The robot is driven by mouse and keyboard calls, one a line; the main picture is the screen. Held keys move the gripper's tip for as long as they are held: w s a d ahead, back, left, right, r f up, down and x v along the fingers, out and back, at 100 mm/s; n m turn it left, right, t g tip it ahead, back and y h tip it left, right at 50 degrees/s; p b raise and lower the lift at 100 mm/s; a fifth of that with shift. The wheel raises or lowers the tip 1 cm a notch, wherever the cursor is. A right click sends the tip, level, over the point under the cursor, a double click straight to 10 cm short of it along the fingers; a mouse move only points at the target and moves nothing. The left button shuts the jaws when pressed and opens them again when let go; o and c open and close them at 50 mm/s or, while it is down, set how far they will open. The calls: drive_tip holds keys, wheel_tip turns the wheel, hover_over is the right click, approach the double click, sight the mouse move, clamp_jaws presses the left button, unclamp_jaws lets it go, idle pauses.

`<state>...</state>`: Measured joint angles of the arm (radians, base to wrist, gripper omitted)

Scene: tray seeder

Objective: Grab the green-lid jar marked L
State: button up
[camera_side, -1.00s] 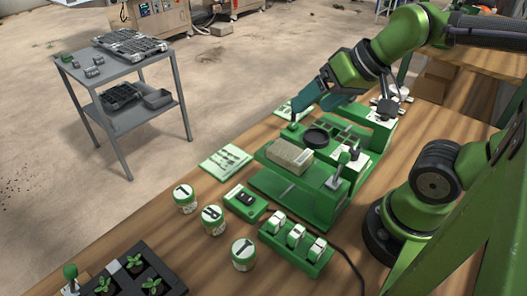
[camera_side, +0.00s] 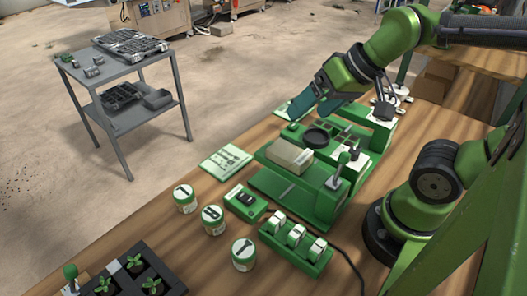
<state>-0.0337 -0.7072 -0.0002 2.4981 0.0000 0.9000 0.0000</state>
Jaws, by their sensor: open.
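Each lid bears a dark mark, too small and turned for me to tell surely which is L. My gripper (camera_side: 310,110) is open, its teal fingers apart and pointing down over the far end of the green seeder. It is well to the upper right of the jars and holds nothing visible.
The green seeder (camera_side: 270,185) carries a beige block (camera_side: 290,157). A green control box (camera_side: 245,202) and a row of white switches (camera_side: 296,237) stand right of the jars. A seedling tray (camera_side: 170,277) is at front left. A printed card (camera_side: 226,158) lies behind the jars.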

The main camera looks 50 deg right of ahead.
drive_tip(key=w+a+f+n+g, duration=0.1)
drive_tip(key=w+a+n+g, duration=0.25)
drive_tip(key=w+a, duration=0.6)
drive_tip(key=n+g+h, duration=0.2)
drive_tip(key=g, duration=0.1)
hover_over(183, 192)
wheel_tip(183, 192, down, 4)
drive_tip(key=f, duration=1.1)
drive_tip(key=shift+s+a, duration=0.15)
drive_tip(key=shift+a, duration=0.15)
drive_tip(key=shift+d+f, duration=0.15)
drive_tip(key=shift+f, duration=1.2)
drive_tip(key=shift+d+f, duration=0.15)
drive_tip(key=shift+f, duration=1.2)
drive_tip(key=shift+c, duration=0.5)
